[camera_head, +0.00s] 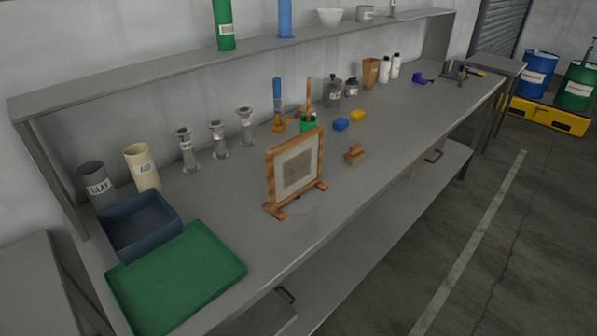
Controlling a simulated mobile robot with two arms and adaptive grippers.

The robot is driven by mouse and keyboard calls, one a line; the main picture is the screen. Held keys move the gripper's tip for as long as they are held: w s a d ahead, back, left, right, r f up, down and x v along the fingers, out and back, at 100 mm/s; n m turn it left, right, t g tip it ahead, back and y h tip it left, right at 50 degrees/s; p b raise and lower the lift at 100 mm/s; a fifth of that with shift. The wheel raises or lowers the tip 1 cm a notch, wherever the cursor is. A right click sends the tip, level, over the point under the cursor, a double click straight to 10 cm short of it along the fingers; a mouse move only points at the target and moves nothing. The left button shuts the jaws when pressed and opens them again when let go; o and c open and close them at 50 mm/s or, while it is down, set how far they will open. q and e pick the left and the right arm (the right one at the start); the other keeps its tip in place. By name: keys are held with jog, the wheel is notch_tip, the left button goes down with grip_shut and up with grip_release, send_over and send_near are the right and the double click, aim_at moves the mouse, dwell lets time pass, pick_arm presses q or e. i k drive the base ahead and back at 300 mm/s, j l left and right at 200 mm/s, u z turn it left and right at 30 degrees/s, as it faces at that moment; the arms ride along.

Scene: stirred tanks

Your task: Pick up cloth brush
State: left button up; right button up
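A small brown wooden piece that looks like the cloth brush (355,154) lies on the grey workbench (345,205), near the front edge. It is right of a wooden-framed screen (296,168) that stands upright on two feet. Its bristles are too small to make out. Neither of my grippers is in view. Nothing stands in front of the brush in the head view.
A green tray (176,278) and a dark blue bin (140,223) fill the bench's left end. Blue (341,125) and yellow (357,116) pieces lie behind the brush. Metal fittings, bottles and a shelf (160,65) line the back. The bench right of the brush is clear.

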aim_at(354, 154)
jog(key=i+l+u, duration=0.1)
jog(key=l+u, duration=0.15)
jog(key=u, duration=0.15)
jog(key=l+u, duration=0.4)
jog(key=i+l+u, duration=0.1)
jog(key=u, duration=0.25)
jog(key=l, duration=0.1)
